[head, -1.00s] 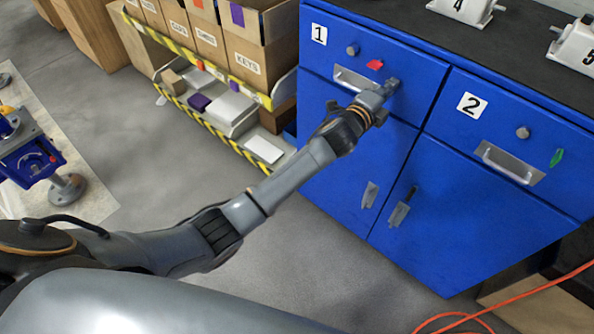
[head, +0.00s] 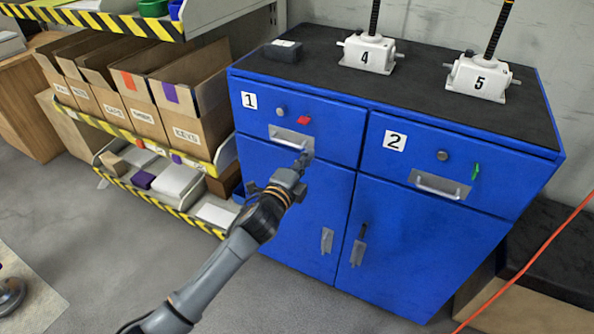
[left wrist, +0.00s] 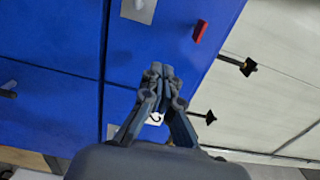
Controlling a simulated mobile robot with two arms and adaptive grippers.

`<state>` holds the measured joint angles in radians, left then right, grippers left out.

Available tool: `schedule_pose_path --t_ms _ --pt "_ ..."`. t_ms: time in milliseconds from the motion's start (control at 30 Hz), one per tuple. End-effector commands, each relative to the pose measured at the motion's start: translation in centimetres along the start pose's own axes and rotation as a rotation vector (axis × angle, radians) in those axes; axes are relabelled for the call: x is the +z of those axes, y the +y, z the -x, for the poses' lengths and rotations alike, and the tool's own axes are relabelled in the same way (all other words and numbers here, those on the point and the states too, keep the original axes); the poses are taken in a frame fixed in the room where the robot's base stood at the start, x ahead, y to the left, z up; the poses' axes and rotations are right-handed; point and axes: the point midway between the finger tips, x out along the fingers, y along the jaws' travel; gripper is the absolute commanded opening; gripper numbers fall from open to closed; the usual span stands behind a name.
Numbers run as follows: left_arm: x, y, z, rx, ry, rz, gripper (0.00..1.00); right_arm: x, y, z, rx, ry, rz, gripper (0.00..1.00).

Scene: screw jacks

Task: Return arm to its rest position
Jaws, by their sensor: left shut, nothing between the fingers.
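My left arm reaches in from the bottom of the head view. Its left gripper (head: 303,160) is in front of the blue cabinet (head: 300,215), just below the handle (head: 292,138) of drawer 1. In the left wrist view the left gripper (left wrist: 161,72) has its fingers together with nothing between them. The blue cabinet front (left wrist: 60,40) is behind it there. Whether the fingers touch the cabinet cannot be told. Drawer 1 looks shut. The right gripper is in neither view.
Screw jacks 4 (head: 366,52) and 5 (head: 480,76) stand on the cabinet top. Shelving with cardboard boxes (head: 190,100) is at the left. Drawer 2's handle (head: 440,186) and the lower door handles stick out. An orange cable (head: 540,255) hangs at the right.

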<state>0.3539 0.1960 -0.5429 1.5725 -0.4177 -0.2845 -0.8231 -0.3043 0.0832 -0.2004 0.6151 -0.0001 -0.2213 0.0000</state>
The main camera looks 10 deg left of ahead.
Motion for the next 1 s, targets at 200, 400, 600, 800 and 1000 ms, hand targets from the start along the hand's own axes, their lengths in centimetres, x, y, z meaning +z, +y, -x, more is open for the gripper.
schedule_pose_path --t_ms 200,400,600,800,1000 --pt "0.0 0.1 3.4 0.001 0.0 0.001 0.0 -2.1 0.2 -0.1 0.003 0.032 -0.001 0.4" --pt "0.0 0.1 4.6 0.001 0.0 0.001 0.0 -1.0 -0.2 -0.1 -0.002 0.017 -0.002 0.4" --pt "0.3 1.4 4.7 0.025 -0.009 0.023 0.0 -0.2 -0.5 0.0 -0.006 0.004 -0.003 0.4" --pt "2.6 10.6 6.1 0.193 -0.081 0.197 0.0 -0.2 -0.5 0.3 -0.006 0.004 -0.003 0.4" --pt "4.7 23.0 10.8 0.405 -0.212 0.444 0.0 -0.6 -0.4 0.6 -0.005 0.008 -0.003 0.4"
